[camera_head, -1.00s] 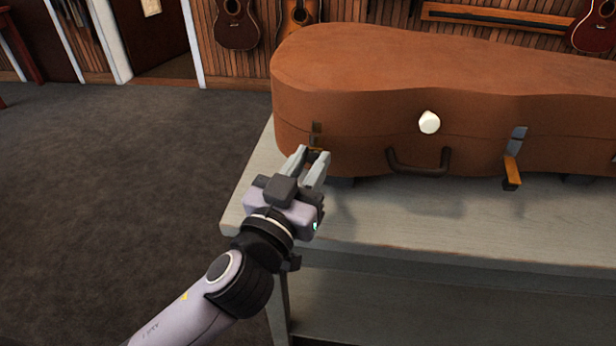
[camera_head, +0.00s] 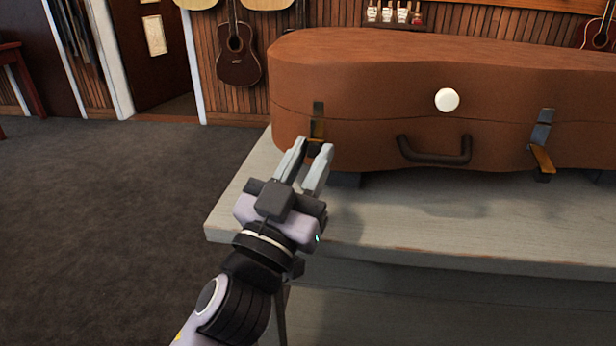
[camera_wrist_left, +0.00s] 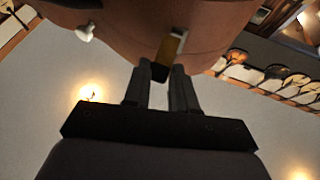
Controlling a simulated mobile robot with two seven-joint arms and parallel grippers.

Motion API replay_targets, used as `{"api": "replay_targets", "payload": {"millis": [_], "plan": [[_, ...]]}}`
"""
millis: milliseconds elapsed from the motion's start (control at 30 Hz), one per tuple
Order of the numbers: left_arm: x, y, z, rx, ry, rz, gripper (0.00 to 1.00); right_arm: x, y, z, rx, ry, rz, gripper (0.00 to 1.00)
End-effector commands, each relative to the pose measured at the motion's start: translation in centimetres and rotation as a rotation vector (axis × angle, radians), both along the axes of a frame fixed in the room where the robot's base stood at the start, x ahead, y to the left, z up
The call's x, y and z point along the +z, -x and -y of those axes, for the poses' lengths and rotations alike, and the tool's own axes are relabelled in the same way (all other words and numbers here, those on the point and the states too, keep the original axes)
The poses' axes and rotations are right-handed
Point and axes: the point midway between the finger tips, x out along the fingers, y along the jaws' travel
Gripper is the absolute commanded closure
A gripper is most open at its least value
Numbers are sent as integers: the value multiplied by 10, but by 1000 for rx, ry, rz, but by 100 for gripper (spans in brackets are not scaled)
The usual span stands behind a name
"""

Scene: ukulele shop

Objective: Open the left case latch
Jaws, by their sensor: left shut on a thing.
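The brown instrument case (camera_head: 380,80) lies closed on a grey bench, its front towards me. The left case latch (camera_head: 318,112) is a dark plate with a brass-coloured lever near the case's left end. My left gripper (camera_head: 312,148) is at this latch, with its fingers shut on the lever and partly hiding it. In the left wrist view the latch lever (camera_wrist_left: 170,50) shows at the tips of my left gripper (camera_wrist_left: 163,72). The right latch (camera_head: 542,145) has its brass lever sticking out and down. My right gripper is not in view.
The grey bench (camera_head: 420,215) has bare top in front of the case. A dark handle (camera_head: 432,152) and a white round knob (camera_head: 447,100) are on the case front. Guitars hang on the wood wall behind. Dark carpet (camera_head: 110,220) lies open at the left.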

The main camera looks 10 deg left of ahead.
Motion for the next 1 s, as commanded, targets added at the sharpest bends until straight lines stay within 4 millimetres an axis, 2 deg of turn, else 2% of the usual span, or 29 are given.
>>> {"api": "replay_targets", "payload": {"millis": [33,433,467,500,533,833,1000], "plan": [[-3,2,5,-16,2,12,100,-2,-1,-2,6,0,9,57],[-1,2,5,-16,0,23,100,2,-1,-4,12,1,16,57],[-1,2,5,-15,-1,23,71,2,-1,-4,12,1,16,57],[-1,2,5,-15,-1,23,58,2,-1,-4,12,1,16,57],[-1,2,4,-14,0,23,54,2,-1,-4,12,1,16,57],[-2,2,2,-7,-1,20,54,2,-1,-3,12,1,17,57],[-9,11,-1,-6,-1,18,54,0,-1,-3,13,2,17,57]]}}
